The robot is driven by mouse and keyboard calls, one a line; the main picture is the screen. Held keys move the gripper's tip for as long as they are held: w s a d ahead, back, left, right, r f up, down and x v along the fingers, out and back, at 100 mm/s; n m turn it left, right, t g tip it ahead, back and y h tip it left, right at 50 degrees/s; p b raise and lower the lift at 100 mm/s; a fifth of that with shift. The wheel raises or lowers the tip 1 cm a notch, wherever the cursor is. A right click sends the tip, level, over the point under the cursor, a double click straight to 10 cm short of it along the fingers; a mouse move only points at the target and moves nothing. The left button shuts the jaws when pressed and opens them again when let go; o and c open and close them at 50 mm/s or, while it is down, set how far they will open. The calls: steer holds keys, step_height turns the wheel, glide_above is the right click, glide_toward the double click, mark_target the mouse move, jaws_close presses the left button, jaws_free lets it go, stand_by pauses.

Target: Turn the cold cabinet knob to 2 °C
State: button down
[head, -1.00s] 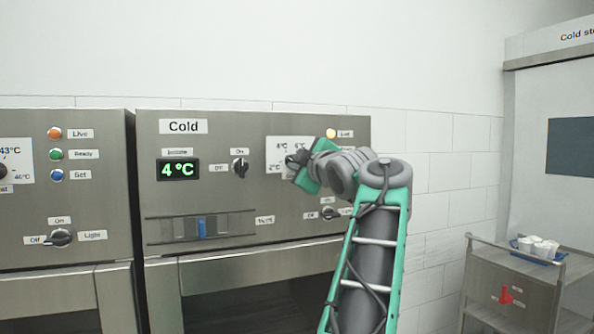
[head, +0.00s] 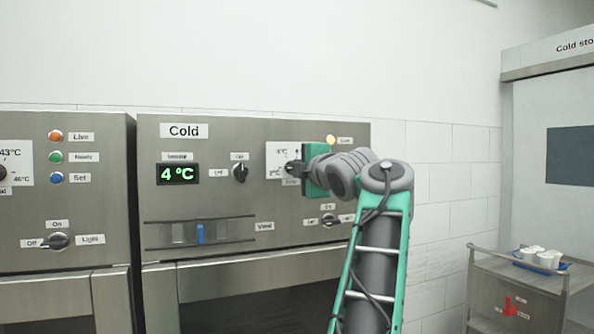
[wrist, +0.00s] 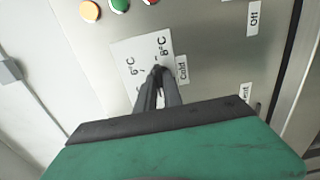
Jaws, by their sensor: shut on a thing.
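The cold cabinet (head: 220,132) has a display (head: 178,174) that reads 4 °C in green. Its temperature dial is a white plate (head: 275,152), partly hidden by my gripper. The 4 °C mark shows at the plate's top and another mark, apparently 2 °C, at its lower left. In the wrist view the plate (wrist: 127,60) shows 6 °C and 8 °C marks. My gripper (head: 291,168) is at the plate, shut on the temperature knob. In the wrist view its two dark fingers (wrist: 160,74) meet at the dial and hide most of the knob, so its pointer cannot be read.
An on/off knob (head: 240,173) stands left of the dial, and a light knob (head: 329,220) is below my arm. A blue vent slider (head: 200,233) is lower left. A lit orange lamp (head: 331,140) is above my gripper. A trolley (head: 515,285) with cups stands at right.

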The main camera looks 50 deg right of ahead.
stand_by(0.3)
steer(key=c, duration=1.5)
jaws_free()
steer(key=b+v, duration=0.2)
steer(key=v, duration=0.5)
steer(key=shift+s+a, duration=0.25)
steer(key=shift+s, duration=0.05)
